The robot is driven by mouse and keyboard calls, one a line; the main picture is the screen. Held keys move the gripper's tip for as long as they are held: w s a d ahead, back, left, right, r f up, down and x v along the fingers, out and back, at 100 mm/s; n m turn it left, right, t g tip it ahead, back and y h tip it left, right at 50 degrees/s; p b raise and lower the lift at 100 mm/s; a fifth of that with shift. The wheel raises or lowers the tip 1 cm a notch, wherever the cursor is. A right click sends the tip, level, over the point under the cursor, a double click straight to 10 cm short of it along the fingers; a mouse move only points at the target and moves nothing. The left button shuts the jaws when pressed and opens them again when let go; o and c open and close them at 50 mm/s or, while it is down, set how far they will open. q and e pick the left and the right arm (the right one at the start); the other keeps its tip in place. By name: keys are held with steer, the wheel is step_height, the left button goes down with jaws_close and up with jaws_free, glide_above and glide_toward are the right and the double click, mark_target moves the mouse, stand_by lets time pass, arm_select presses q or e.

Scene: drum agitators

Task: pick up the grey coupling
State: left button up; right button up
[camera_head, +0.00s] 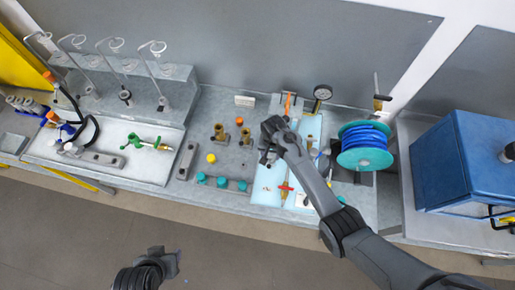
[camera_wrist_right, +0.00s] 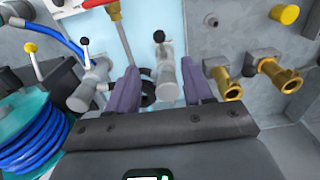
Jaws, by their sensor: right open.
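In the right wrist view, a grey metal fitting with a black-knobbed lever (camera_wrist_right: 166,78) stands on the light blue mat (camera_wrist_right: 190,18), between and beyond my fingertips; it looks like the grey coupling, though I cannot be sure. A black ring (camera_wrist_right: 148,88) shows beside it, partly hidden by a finger. My right gripper (camera_wrist_right: 160,85) is open, with a purple-grey finger on each side; contact cannot be told. In the head view my right gripper (camera_head: 267,156) is over the mat's left side and hides what is beneath it. My left gripper (camera_head: 172,263) is low in front of the bench, away from the fittings.
A second grey fitting (camera_wrist_right: 90,88) stands left of my fingers. Brass fittings (camera_wrist_right: 278,76) are close on the right. A blue hose reel (camera_head: 364,144) and a blue box (camera_head: 465,160) stand farther right. Teal caps (camera_head: 222,182) and a yellow cap (camera_head: 211,158) are left of the mat.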

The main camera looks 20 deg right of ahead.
steer(key=shift+o, duration=0.2)
steer(key=o, duration=0.4)
